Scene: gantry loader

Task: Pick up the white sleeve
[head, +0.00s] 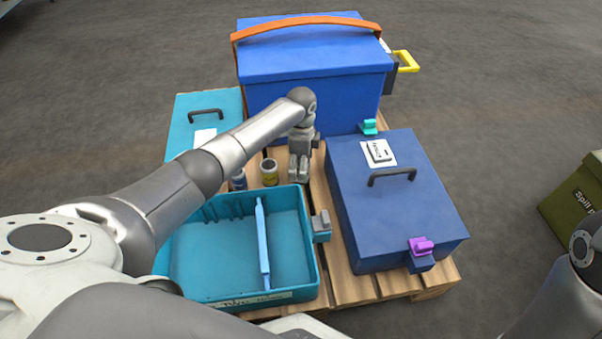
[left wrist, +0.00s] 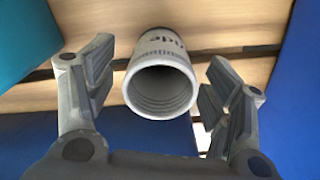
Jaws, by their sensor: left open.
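The white sleeve (left wrist: 163,75) is a hollow pale cylinder with dark lettering, its open end facing the left wrist camera. My left gripper (head: 299,177) points down over the pallet, between the open teal tray and the dark blue box. In the left wrist view its fingers are open, one on each side of the sleeve, with gaps visible between. I cannot make out the sleeve in the head view; the gripper seems to hide it. My right gripper is out of view.
Two small cans (head: 269,172) (head: 238,180) stand left of the gripper. The open teal tray (head: 196,300) is in front, the dark blue box (head: 400,222) to the right, and the large blue chest (head: 315,88) behind. The wooden pallet (head: 350,288) shows between them.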

